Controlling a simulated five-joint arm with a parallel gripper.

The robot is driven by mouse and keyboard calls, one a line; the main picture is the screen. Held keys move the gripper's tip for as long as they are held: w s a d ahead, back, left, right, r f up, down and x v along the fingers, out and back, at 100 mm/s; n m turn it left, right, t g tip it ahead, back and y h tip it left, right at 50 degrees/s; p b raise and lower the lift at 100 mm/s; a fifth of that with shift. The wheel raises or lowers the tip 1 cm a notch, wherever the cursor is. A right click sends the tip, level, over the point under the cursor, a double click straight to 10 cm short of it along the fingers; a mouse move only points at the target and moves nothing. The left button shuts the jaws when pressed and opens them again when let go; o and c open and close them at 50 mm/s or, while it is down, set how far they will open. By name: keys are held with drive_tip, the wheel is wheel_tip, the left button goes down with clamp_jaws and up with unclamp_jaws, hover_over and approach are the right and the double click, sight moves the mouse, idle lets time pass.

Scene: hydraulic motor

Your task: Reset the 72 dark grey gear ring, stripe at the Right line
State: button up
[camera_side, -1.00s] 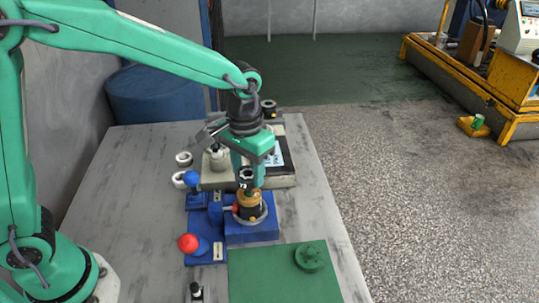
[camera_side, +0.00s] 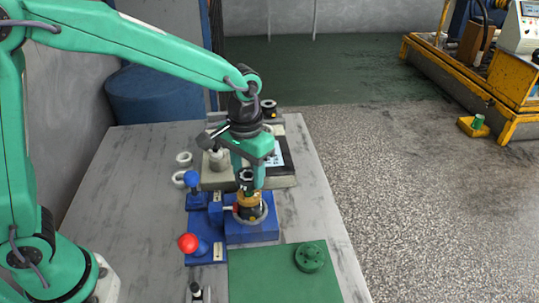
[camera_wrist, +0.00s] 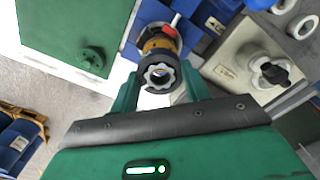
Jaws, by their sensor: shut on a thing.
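The dark grey gear ring (camera_wrist: 158,75) is notched with a round hole. It also shows in the side view (camera_side: 245,175), just above the brass-coloured body (camera_side: 247,198) on the blue fixture (camera_side: 252,230). My gripper (camera_side: 248,178) points down with one finger on either side of the ring; its fingers (camera_wrist: 160,88) are shut on it in the wrist view. I cannot tell whether the ring touches the brass part below. I cannot make out the stripe or the Right line. A small red piece (camera_wrist: 175,20) shows beside the brass part.
A red ball knob (camera_side: 188,243) and a blue ball knob (camera_side: 192,178) stand left of the fixture. A green plate (camera_side: 275,275) with a green round part (camera_side: 310,257) lies in front.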

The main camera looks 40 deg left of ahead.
drive_tip(key=shift+f, duration=1.55)
idle(1.9)
drive_tip(key=o, duration=1.7)
drive_tip(key=shift+r, duration=0.1)
drive_tip(key=shift+r, duration=3.4)
